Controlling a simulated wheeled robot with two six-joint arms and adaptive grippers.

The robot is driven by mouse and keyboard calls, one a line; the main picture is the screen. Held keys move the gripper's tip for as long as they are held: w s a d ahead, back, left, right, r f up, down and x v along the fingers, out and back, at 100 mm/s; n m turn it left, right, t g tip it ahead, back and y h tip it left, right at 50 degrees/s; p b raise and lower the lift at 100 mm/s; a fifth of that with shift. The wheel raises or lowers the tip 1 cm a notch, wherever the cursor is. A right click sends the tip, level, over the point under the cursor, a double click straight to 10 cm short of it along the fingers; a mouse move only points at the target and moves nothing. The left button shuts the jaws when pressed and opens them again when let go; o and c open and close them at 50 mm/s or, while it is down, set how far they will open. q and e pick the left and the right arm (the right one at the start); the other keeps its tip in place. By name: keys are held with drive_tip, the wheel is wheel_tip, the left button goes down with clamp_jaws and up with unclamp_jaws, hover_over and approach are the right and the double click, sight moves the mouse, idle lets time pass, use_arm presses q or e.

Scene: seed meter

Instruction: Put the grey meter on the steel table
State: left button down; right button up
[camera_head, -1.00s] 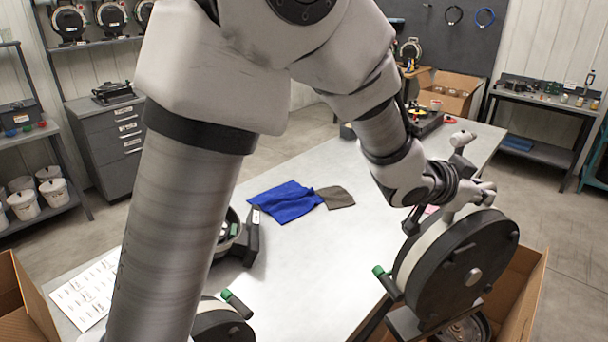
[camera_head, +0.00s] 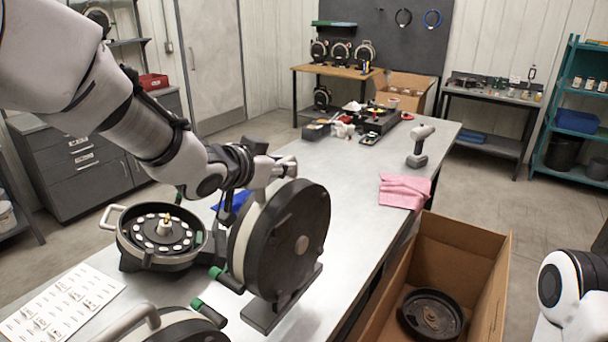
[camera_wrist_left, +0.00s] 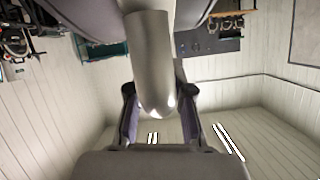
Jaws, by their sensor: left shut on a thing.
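The grey meter (camera_head: 303,246), a dark round disc with a pale rim and a flat foot, stands upright at the near part of the steel table (camera_head: 335,195). Its foot overlaps the table top near the right edge; I cannot tell whether it touches. My left gripper (camera_head: 277,168) is shut on the meter's handle at the top. In the left wrist view the pale handle (camera_wrist_left: 150,65) lies between my fingers (camera_wrist_left: 160,110). My right gripper is out of view.
An open meter (camera_head: 160,238) and another meter (camera_head: 165,330) stand left of the held one. A printed sheet (camera_head: 60,305) lies at the near left. A cardboard box (camera_head: 470,245) holds a dark round part (camera_head: 432,314). A pink cloth (camera_head: 405,191) and a drill (camera_head: 419,146) lie farther back.

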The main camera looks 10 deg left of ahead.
sight(262, 208)
use_arm(q)
drive_tip(key=f, duration=0.4)
drive_tip(key=shift+w+f, duration=0.25)
drive_tip(key=shift+w, duration=0.05)
drive_tip(key=f, duration=0.3)
drive_tip(key=shift+s+p, duration=0.25)
drive_tip(key=shift+p, duration=0.15)
drive_tip(key=shift+w+f, duration=0.2)
drive_tip(key=shift+f, duration=0.15)
drive_tip(key=c, duration=1.3)
unclamp_jaws()
drive_tip(key=shift+s+f, duration=0.15)
drive_tip(key=shift+f, duration=0.05)
drive_tip(key=shift+o, duration=1.2)
drive_tip(key=shift+s, duration=0.15)
drive_tip(key=b+v, duration=0.2)
drive_tip(key=v, duration=0.6)
drive_tip(key=shift+s+b, duration=0.15)
drive_tip(key=shift+b, duration=0.2)
drive_tip(key=p+v, duration=0.1)
drive_tip(key=v, duration=0.1)
drive_tip(key=p+v, duration=0.1)
drive_tip(key=shift+s+r+p, duration=0.2)
drive_tip(key=shift+r+p, duration=0.15)
drive_tip(key=shift+r, duration=0.1)
drive_tip(key=shift+s+a, duration=0.1)
drive_tip(key=shift+s, duration=0.1)
drive_tip(key=shift+f, duration=0.3)
drive_tip(key=shift+w, duration=0.1)
